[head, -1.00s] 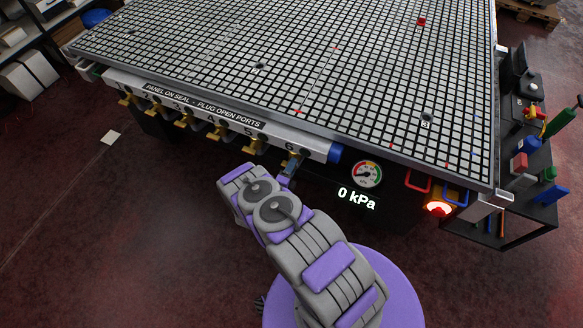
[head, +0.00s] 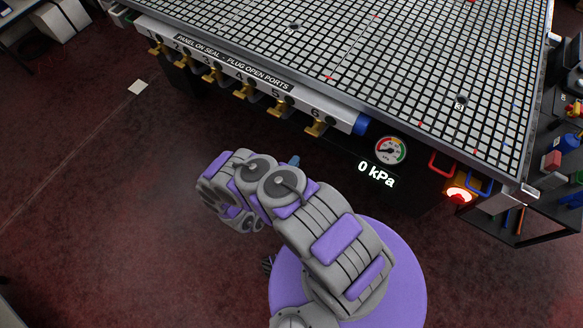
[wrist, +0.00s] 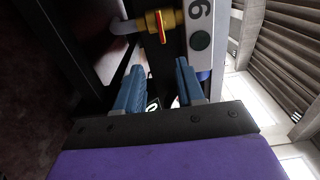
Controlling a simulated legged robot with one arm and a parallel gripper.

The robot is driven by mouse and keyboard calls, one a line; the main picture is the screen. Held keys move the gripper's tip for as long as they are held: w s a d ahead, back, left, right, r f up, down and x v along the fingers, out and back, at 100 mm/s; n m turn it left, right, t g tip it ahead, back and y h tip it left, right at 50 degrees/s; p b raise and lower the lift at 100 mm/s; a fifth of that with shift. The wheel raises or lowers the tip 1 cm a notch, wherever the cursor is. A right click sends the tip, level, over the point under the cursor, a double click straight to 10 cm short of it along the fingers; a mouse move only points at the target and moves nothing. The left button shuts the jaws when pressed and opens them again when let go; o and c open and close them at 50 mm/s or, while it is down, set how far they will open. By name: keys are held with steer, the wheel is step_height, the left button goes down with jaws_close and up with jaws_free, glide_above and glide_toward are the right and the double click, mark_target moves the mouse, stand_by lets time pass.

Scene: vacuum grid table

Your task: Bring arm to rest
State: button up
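My arm (head: 335,240) is folded low in front of the table's near side. My gripper (wrist: 160,66) shows in the wrist view with its two blue-grey fingers apart and nothing between them. In the head view my arm hides most of it; a small blue tip (head: 295,160) shows. The gripper is apart from the valve at port 6 (head: 318,127). That yellow valve, with a red-orange strip, also shows beyond the fingers in the wrist view (wrist: 160,24).
The grid table (head: 400,50) stands ahead, with a row of brass valves along its front panel (head: 228,62). The gauge (head: 391,150) has a 0 kPa readout under it. A lit red lamp (head: 458,196) and cart (head: 520,220) are at right. Floor at left is mostly clear.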

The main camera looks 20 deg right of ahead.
steer(key=shift+s+a, duration=0.45)
stand_by(0.3)
